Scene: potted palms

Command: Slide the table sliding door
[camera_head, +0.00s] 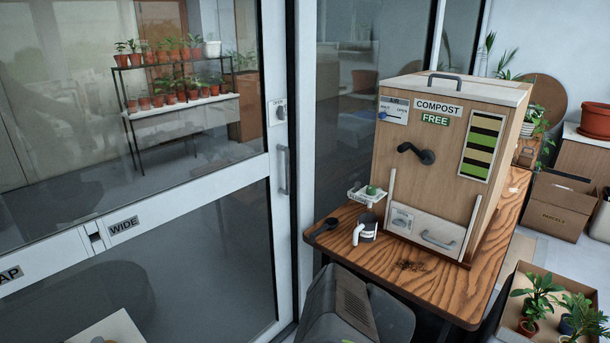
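A wooden compost box (400,178) stands upright on a brown wooden table (487,279). Low on its front is a pale panel (416,229) with a horizontal metal handle (438,240) and a small switch plate at its left. The panel sits between two white upright rails and looks shut. Left of the table is a large white-framed glass door (279,228) with a vertical grey handle (282,170) and an "OPEN" plate above it. I cannot tell which of the two the task means. No gripper fingers show in the view.
A dark grey vented body (340,308) blocks the front left. Boxed plants (540,298) and a carton (557,206) are at right.

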